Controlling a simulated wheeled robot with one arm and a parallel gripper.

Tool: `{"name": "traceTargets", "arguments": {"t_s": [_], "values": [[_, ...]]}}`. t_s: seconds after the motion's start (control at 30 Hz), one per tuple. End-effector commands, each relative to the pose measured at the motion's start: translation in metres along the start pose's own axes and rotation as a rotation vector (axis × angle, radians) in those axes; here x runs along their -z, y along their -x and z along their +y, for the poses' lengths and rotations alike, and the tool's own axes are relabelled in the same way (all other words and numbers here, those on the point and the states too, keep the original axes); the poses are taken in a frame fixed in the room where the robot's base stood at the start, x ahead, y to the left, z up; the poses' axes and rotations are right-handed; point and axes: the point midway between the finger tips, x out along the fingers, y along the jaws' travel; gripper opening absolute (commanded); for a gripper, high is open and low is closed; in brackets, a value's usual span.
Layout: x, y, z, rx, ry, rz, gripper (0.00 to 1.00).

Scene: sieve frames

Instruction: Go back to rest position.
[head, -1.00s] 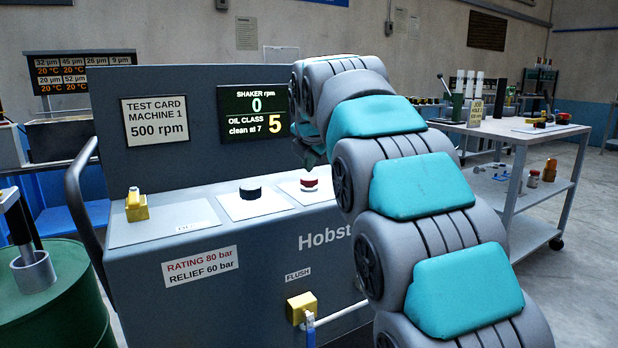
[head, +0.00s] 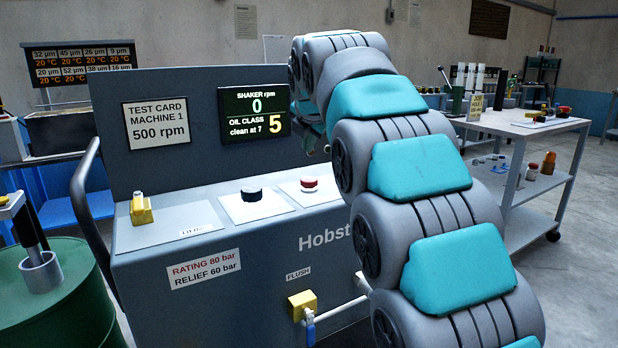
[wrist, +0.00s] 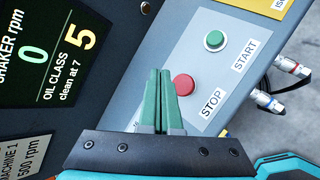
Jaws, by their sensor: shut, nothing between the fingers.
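My gripper (wrist: 158,74) shows in the wrist view with its two green fingers pressed together and nothing between them. It points toward the sloped panel of the grey machine, with the red STOP button (wrist: 184,85) just right of the fingertips and apart from them as far as the picture tells. The green START button (wrist: 215,40) is farther up and right. In the head view my arm, with teal pads, rises in front of the machine (head: 160,85), and the gripper is mostly hidden behind it.
The machine's display (head: 255,115) reads shaker 0 rpm and oil class 5. A dark knob (head: 251,194), a red knob (head: 309,184) and a yellow lever (head: 141,208) sit on its ledge. A green drum (head: 70,305) stands left; a cart (head: 510,125) stands right.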

Motion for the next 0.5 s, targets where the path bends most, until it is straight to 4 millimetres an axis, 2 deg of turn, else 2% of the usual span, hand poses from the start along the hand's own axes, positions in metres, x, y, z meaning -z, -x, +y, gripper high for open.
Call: {"name": "traceTargets", "arguments": {"t_s": [0.37,0.47,0.5], "values": [[0.0,0.0,-0.001,0.002,-0.004,0.001,0.0],[0.001,0.001,-0.012,0.02,-0.049,0.008,0.0],[0.003,0.002,-0.021,0.036,-0.087,0.014,0.0]]}}
